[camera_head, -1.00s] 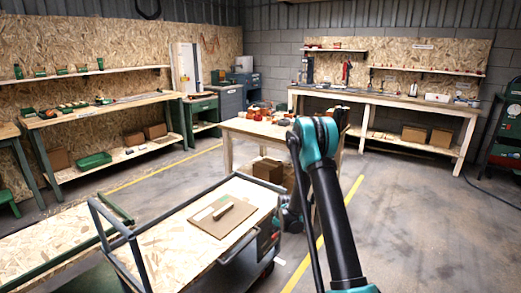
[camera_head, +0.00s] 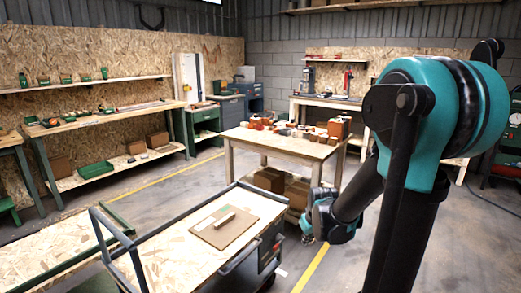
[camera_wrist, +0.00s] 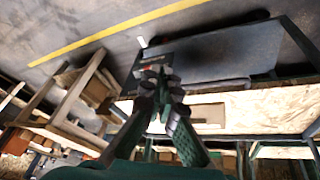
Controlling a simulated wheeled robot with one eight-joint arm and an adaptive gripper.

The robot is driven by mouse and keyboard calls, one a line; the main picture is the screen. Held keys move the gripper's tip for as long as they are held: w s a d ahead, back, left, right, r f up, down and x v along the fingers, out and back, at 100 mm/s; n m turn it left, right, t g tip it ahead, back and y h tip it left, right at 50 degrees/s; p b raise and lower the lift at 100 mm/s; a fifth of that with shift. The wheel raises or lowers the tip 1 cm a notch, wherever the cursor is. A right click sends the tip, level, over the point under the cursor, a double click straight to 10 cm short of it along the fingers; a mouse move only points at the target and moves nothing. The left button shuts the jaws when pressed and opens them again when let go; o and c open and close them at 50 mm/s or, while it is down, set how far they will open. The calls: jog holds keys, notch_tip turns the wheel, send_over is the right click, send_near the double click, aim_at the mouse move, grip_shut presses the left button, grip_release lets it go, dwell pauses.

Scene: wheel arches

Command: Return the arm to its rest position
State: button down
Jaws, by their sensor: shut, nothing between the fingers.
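My arm rises large at the right of the head view, its teal elbow high and its forearm folded down to the left. My gripper (camera_head: 308,236) hangs at the forearm's end, between the cart (camera_head: 165,250) and the wooden table (camera_head: 285,145). In the wrist view my gripper (camera_wrist: 158,75) is shut, with nothing between its fingertips. The fingers show against the cart's edge behind them; I cannot tell the gap between them.
Several orange and brown parts lie on the wooden table. Workbenches line the walls. A yellow floor line (camera_head: 312,268) runs near my gripper. Open floor lies at the far right.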

jog(key=s+d+m, duration=0.2)
jog(key=s+m, duration=0.2)
jog(key=s, duration=1.1)
jog(key=shift+s+d+f+h, duration=0.25)
jog(key=shift+d+f+h, duration=0.05)
